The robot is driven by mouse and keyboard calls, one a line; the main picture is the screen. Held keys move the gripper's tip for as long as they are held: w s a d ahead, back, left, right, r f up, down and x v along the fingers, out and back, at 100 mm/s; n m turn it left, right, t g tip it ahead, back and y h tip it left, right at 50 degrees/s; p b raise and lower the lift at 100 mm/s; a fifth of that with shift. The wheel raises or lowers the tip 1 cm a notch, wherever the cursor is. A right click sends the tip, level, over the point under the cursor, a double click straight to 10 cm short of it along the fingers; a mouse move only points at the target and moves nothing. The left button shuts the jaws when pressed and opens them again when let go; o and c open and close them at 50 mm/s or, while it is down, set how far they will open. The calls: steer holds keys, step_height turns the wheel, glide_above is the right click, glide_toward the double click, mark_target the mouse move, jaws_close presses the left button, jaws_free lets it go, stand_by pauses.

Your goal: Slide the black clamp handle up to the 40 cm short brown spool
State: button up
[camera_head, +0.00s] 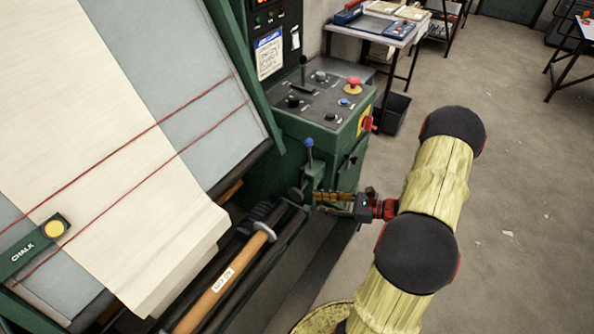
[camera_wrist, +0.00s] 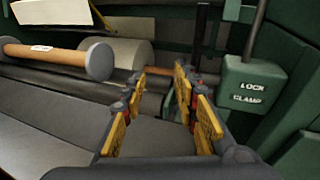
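The spool shows at the left in the wrist view (camera_wrist: 45,55). A green block marked LOCK CLAMP (camera_wrist: 250,82) stands at the right there, with a dark upright lever (camera_wrist: 255,28). In the head view that lever has a blue knob (camera_head: 309,143). I cannot tell which dark part is the clamp handle. My gripper (camera_head: 322,203) is beside the green block. Its yellow-padded fingers (camera_wrist: 159,82) are apart and empty.
A sloped board (camera_head: 215,125) carries cream cloth (camera_head: 100,130) and a CHALK holder (camera_head: 40,245) at the left. A control box (camera_head: 320,105) stands behind the gripper. A side table (camera_head: 375,25) is at the back. Open floor (camera_head: 520,160) lies to the right.

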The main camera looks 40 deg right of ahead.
steer(key=w+d+r+m+t, duration=0.2)
steer(key=w+d+r+t, duration=0.1)
steer(key=w+d+r, duration=0.15)
steer(key=b, duration=0.2)
glide_above(301, 186)
steer(key=shift+w+d+r+n+h, duration=0.1)
steer(key=shift+d+n+h, duration=0.05)
steer(key=shift+n+h, duration=0.2)
steer(key=c, duration=0.3)
jaws_close()
stand_by(0.4)
